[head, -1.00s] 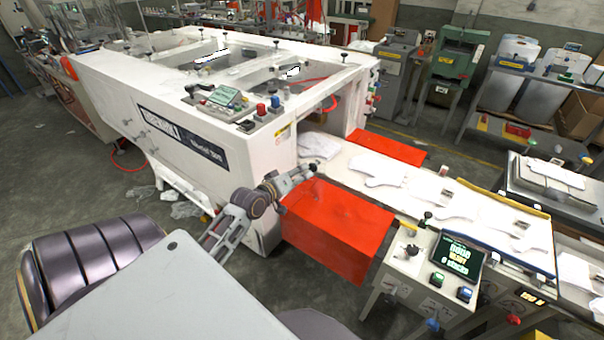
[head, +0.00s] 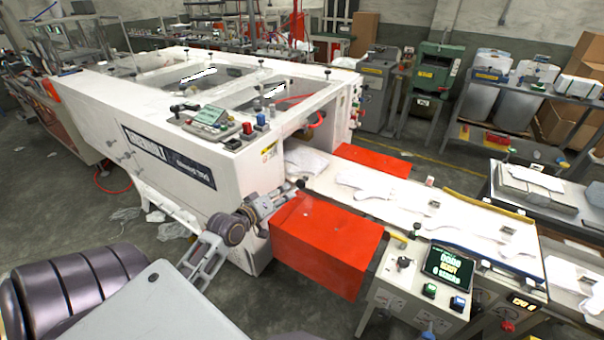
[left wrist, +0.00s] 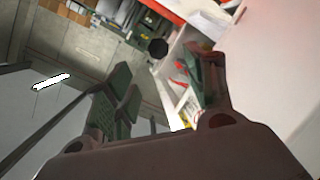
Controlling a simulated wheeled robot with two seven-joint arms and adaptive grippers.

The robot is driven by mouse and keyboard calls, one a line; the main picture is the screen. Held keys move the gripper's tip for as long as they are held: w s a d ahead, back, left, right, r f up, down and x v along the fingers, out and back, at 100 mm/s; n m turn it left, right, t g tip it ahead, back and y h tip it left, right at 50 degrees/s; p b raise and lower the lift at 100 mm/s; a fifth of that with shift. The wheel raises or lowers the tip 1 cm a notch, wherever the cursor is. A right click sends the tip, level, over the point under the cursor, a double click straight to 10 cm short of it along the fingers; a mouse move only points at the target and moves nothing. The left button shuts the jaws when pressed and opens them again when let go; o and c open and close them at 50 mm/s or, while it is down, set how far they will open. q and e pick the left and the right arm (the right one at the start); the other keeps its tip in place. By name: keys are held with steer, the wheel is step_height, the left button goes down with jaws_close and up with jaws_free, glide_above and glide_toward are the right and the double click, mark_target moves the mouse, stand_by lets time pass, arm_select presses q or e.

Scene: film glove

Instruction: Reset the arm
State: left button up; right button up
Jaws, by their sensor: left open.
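My left arm (head: 236,228) reaches in from the lower left in the head view. My left gripper (head: 292,190) is at the corner of the white machine (head: 215,165), above the near red box (head: 325,245). In the left wrist view the left gripper (left wrist: 165,88) has its two dark green fingers spread wide, with nothing between them. Whether it touches the machine cannot be told. My right gripper is in neither view.
A white table (head: 385,200) with flat white gloves (head: 360,180) runs right from the machine's opening. A control box with a screen (head: 449,265) stands at the lower right. Grey floor (head: 60,225) lies open left of the machine.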

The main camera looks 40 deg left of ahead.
arm_select(q)
steer(key=shift+f, duration=0.1)
steer(key=s+d+f+m+g, duration=0.1)
steer(key=s+d+f+g, duration=0.15)
steer(key=f, duration=1.15)
steer(key=s+d+f+m+g, duration=0.15)
steer(key=s+f, duration=0.25)
steer(key=f, duration=0.9)
steer(key=s+d+f+m+g, duration=0.1)
steer(key=s+f+g, duration=0.2)
steer(key=f, duration=1.1)
steer(key=s+d+f+m+g, duration=0.2)
steer(key=s+d+f, duration=0.1)
steer(key=s+f, duration=0.4)
steer(key=s+d+f+m+g, duration=0.1)
steer(key=s+d+f+m, duration=0.15)
steer(key=s+f, duration=0.5)
steer(key=s+d+f+m+g, duration=0.2)
steer(key=s+d+f, duration=0.1)
steer(key=s, duration=0.6)
steer(key=s+d+f+m+g, duration=0.1)
steer(key=s+d+f+m, duration=0.1)
steer(key=s+f, duration=0.3)
steer(key=s, duration=0.4)
steer(key=shift+d+f+g+h, duration=0.25)
steer(key=shift+d+g+h, duration=0.05)
steer(key=shift+d+g, duration=0.1)
steer(key=shift+s+d, duration=0.1)
